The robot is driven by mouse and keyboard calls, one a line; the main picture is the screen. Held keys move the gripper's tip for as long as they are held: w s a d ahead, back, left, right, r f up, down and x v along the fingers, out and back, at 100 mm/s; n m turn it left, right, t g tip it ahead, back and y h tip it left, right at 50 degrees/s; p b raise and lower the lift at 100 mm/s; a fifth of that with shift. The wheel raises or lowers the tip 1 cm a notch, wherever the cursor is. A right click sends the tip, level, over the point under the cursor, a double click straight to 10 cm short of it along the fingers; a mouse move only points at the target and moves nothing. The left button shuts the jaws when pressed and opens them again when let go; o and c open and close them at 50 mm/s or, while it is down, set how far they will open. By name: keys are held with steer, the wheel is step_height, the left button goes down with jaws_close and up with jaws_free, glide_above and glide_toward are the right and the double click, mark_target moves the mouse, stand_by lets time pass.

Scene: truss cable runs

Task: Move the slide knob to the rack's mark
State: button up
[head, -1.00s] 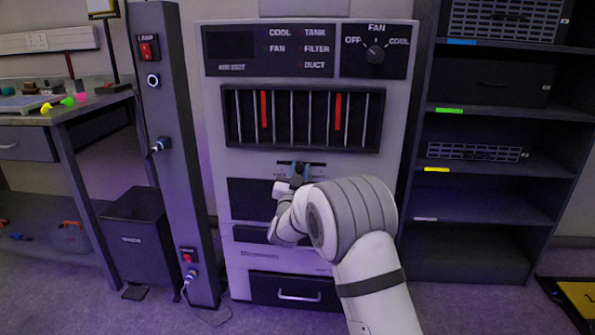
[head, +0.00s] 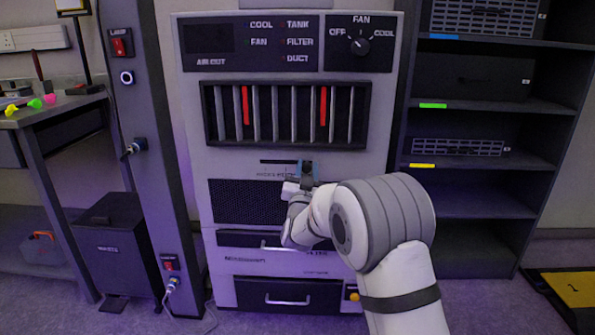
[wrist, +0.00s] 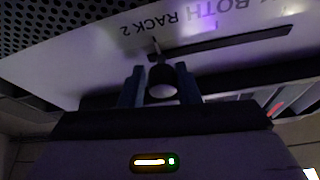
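The slide knob (wrist: 161,82) is a dark round-ended peg in the wrist view. It stands between the two blue fingers of my gripper (wrist: 160,92), which are closed around its sides. The dark slide slot (wrist: 235,40) runs from the knob toward the right there. Upside-down labels beside it read RACK 2 (wrist: 152,24) and BOTH; the knob is at the RACK 2 end, close to a small tick. In the head view my gripper (head: 306,168) is at the right end of the slot (head: 277,162); the knob itself is hidden there.
The slot is on a grey cabinet (head: 193,105), under a slatted bay with two red strips (head: 245,105). A FAN dial (head: 361,45) is above. A dark post (head: 142,200) with switches stands left, and a dark shelf unit (head: 470,160) stands right.

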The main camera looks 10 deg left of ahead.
steer(key=o, duration=0.4)
steer(key=shift+d, duration=0.35)
steer(key=shift+o, duration=0.2)
steer(key=shift+a, duration=0.1)
steer(key=shift+s+a, duration=0.1)
steer(key=shift+s, duration=0.05)
steer(key=p+v, duration=0.1)
steer(key=v, duration=0.6)
steer(key=shift+s+p, duration=0.25)
steer(key=shift+p, duration=0.15)
steer(key=shift+f, duration=0.15)
steer(key=s+d+r+n+g+y+p, duration=0.1)
steer(key=s+d+r+g+p, duration=0.25)
steer(key=d+r+p, duration=0.4)
steer(key=s+d+r+n+g+y+p, duration=0.1)
steer(key=s+d+r+g+p, duration=0.3)
steer(key=r+p, duration=0.6)
steer(key=s+d+r+g+h+p, duration=0.1)
steer(key=s+d+r+g+p, duration=0.3)
steer(key=s, duration=0.5)
steer(key=s+d+r+g+h+p, duration=0.1)
steer(key=s+d+r+g+p, duration=0.3)
steer(key=s+p, duration=0.4)
steer(key=s+d+r+g+p, duration=0.4)
steer(key=s+d+p, duration=0.1)
steer(key=s, duration=0.7)
steer(key=shift+d+h+p, duration=0.3)
steer(key=shift+h+p, duration=0.1)
